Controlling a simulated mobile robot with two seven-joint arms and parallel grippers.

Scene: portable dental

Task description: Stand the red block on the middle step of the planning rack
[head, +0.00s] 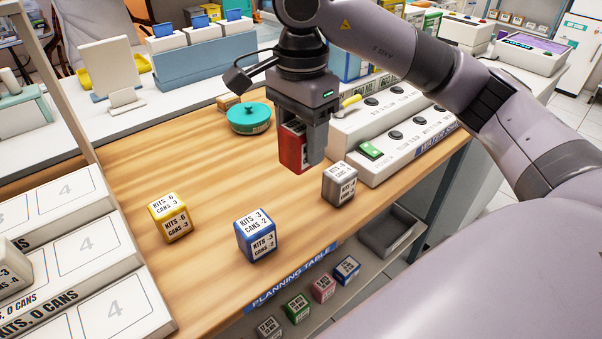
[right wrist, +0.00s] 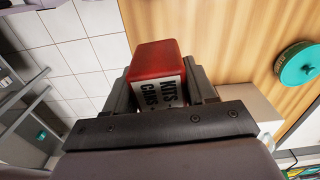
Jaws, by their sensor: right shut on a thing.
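The red block (head: 292,148) is held in my right gripper (head: 305,150), above the wooden planning table (head: 205,150). The right wrist view shows the red block (right wrist: 156,60) between the two fingers, with its red end outward and a white label printed "KITS" and "CANS" facing the camera. The white planning rack (head: 70,215) stands at the left edge of the head view, with stepped levels marked "4". A pale block (head: 12,270) sits on the rack at the far left, partly cut off. My left gripper is not in view.
A yellow block (head: 170,218), a blue block (head: 255,236) and a grey block (head: 339,184) stand on the table. A teal round lidded thing (head: 248,118) lies behind. A white switch panel (head: 400,130) is at the right. Several small blocks sit on a lower shelf.

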